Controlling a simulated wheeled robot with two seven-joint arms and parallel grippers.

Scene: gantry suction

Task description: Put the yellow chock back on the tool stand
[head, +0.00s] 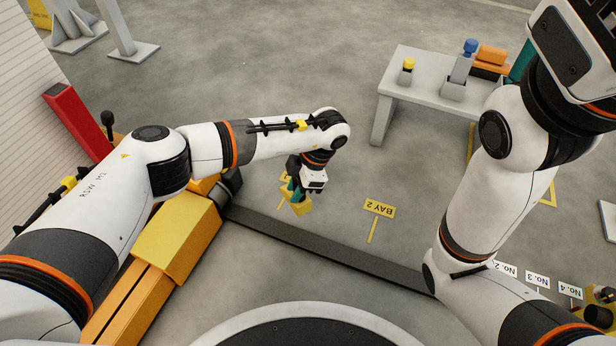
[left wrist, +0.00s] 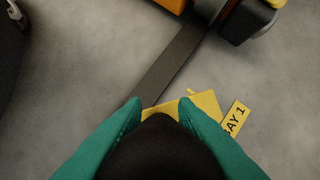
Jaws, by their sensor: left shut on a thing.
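The yellow chock (head: 297,207) is held low over the floor, near the middle of the head view. My left gripper (head: 294,190) points down with its teal fingers shut on it. In the left wrist view, part of the yellow chock (left wrist: 207,103) shows beyond the fingertips (left wrist: 160,105). A dark rounded shape between the fingers hides most of it. A light grey bench (head: 425,87), which may be the tool stand, is at the upper right with small items on top.
A small block with a yellow top (head: 407,66), a blue-topped piece (head: 469,47) and an orange block (head: 492,55) are on the bench. A dark strip (head: 320,245) crosses the floor. A BAY 2 sign (head: 379,208) is right of the chock. Open floor lies beyond.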

